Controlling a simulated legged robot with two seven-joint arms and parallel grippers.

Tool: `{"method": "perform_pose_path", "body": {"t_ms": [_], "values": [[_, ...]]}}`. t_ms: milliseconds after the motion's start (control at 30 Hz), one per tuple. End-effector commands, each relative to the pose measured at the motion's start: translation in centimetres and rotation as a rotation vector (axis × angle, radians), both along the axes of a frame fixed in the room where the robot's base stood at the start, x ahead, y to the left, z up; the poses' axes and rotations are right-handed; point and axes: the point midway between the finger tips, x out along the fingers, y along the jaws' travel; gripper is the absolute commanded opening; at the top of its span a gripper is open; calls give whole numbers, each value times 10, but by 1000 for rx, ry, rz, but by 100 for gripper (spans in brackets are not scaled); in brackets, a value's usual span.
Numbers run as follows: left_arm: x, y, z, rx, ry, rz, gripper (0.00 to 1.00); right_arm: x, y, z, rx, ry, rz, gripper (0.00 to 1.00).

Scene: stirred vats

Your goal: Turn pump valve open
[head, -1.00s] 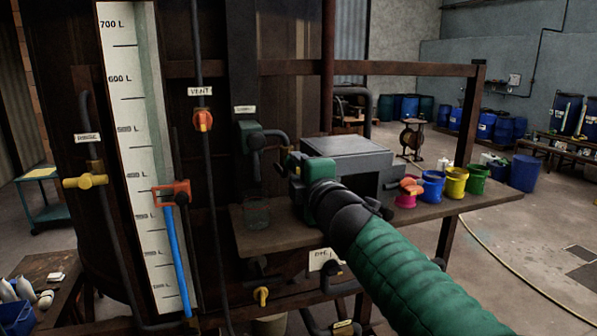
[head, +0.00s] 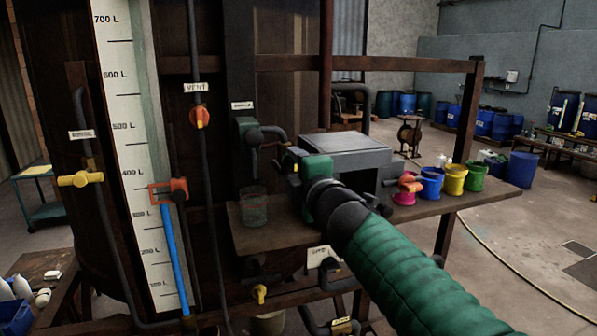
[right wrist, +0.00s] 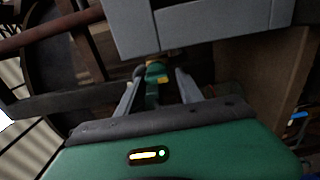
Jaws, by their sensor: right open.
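My right gripper (head: 291,163) is over the shelf on the vat's front, its forearm coming in from the lower right. In the right wrist view its two fingers (right wrist: 157,78) stand apart, with a small green and yellow part (right wrist: 157,71) showing between and beyond them. I cannot tell whether they touch it. Another yellow valve handle (head: 260,293) is lower left. Which handle is the pump valve is not clear. My left gripper is not in view.
A grey box (head: 346,143) and a glass beaker (head: 253,208) stand on the shelf (head: 275,238), with several coloured pots at its right end. The vat front carries a red VENT valve (head: 200,117), a yellow RINSE valve (head: 80,179) and a level gauge (head: 128,100).

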Motion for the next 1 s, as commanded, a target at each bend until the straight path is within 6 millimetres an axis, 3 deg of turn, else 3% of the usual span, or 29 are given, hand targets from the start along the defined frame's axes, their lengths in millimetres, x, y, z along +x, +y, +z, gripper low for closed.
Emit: {"method": "perform_pose_path", "body": {"t_ms": [167,300,567,600,700,1000], "values": [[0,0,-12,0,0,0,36,-22,-7,-2,2,-3,1,44],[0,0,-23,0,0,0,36,-59,-19,-3,1,-4,0,44],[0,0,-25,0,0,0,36,-133,-43,0,2,-2,1,44],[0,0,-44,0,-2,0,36,-137,-42,-9,4,-8,-1,44],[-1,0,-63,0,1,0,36,-145,-46,-7,5,-12,-8,44],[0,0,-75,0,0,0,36,-155,-50,-4,-1,5,1,44]]}}
